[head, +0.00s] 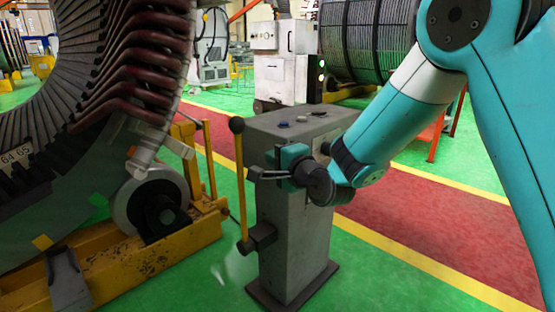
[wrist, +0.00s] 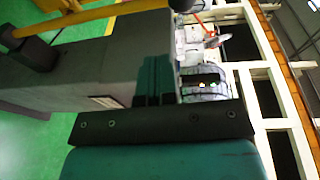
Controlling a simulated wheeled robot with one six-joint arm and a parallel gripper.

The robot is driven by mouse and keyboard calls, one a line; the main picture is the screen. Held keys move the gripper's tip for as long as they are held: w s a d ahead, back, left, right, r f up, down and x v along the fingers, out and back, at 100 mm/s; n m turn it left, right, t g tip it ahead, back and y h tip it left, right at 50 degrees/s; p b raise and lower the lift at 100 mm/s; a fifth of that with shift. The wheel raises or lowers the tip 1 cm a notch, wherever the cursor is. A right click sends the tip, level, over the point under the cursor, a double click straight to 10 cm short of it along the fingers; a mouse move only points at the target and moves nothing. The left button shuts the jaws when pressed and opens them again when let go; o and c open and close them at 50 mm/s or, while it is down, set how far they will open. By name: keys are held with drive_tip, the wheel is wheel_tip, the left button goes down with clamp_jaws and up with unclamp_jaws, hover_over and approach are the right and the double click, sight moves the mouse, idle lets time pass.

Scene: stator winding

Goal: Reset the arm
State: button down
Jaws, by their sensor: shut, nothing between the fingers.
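My teal arm (head: 405,110) reaches in from the right in the head view. My gripper (head: 254,174) is shut and empty. It appears in front of the grey pedestal's upper part, pointing left toward the yellow lever; whether it touches either cannot be told. In the wrist view, my gripper (wrist: 160,92) shows as dark, closed fingers beyond a black bar, with the grey pedestal behind them.
The grey pedestal (head: 292,235) has buttons on top and a yellow lever (head: 240,190) with a black knob at its left side. The large stator (head: 110,75) rests on a yellow roller stand (head: 150,265) at left. Green and red floor lies open at right.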

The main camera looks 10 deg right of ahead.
drive_tip(key=shift+s+d, duration=0.15)
drive_tip(key=shift+s, duration=0.25)
drive_tip(key=shift+r, duration=0.1)
drive_tip(key=s+d+n+g+h, duration=0.1)
drive_tip(key=s+n+g, duration=0.8)
drive_tip(key=s, duration=0.8)
drive_tip(key=s+d+n+g+h, duration=0.1)
drive_tip(key=s+n+g, duration=0.6)
drive_tip(key=s+n, duration=0.7)
drive_tip(key=s+r+m+p, duration=0.1)
drive_tip(key=s+r+p, duration=0.1)
drive_tip(key=r+p, duration=0.9)
drive_tip(key=s+r+m+p, duration=0.1)
drive_tip(key=s+r+p, duration=0.1)
drive_tip(key=r+p, duration=1)
drive_tip(key=shift+d+r+m+p, duration=0.15)
drive_tip(key=shift+r+m+p, duration=0.15)
drive_tip(key=shift+r, duration=0.15)
drive_tip(key=shift+d, duration=0.1)
